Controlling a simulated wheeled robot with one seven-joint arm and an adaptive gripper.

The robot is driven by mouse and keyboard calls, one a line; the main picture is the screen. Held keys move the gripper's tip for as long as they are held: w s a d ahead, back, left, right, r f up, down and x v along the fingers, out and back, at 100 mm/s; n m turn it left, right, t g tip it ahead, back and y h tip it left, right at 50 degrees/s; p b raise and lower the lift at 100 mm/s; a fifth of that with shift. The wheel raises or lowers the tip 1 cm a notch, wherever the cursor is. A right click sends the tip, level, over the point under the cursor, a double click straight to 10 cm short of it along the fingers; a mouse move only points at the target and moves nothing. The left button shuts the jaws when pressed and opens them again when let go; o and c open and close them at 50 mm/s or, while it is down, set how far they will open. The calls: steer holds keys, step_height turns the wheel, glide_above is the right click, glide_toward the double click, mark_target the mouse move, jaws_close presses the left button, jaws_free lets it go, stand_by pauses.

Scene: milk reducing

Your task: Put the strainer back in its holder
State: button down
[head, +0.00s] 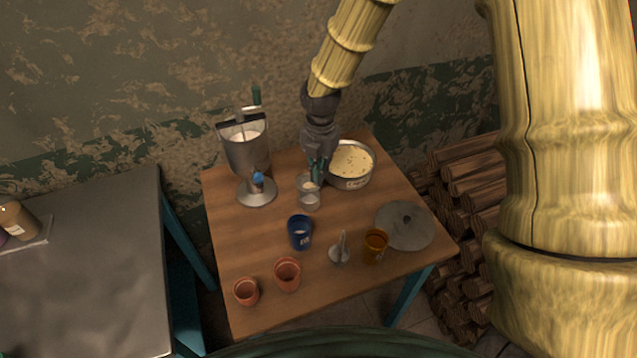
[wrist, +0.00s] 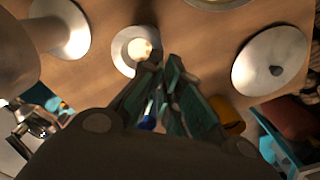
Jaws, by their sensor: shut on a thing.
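My gripper (head: 317,180) is low over the back middle of the wooden table, its fingers closed together. In the wrist view the fingertips (wrist: 163,72) are at the lower right edge of a small round metal piece with a pale, cream-coloured middle. This looks like the strainer (wrist: 140,48), with its handle end hidden between the fingers. In the head view the strainer (head: 309,186) shows just below the fingers, above or on a small pale cup-like holder (head: 309,201). I cannot tell whether the two touch.
A metal churn-like vessel (head: 246,155) stands left and a pan of pale liquid (head: 351,162) right. In front are a blue cup (head: 299,232), an amber cup (head: 375,244), a small upright-handled metal piece (head: 340,255), a grey lid (head: 405,229) and two clay pots (head: 287,275).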

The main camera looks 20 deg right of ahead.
mark_target(320, 186)
steer(key=shift+f+p, duration=0.55)
steer(key=shift+f, duration=1.95)
steer(key=shift+s+f, duration=0.1)
steer(key=c, duration=1.6)
jaws_free()
steer(key=shift+c, duration=0.2)
steer(key=shift+r+b, duration=1.5)
steer(key=shift+r, duration=4.6)
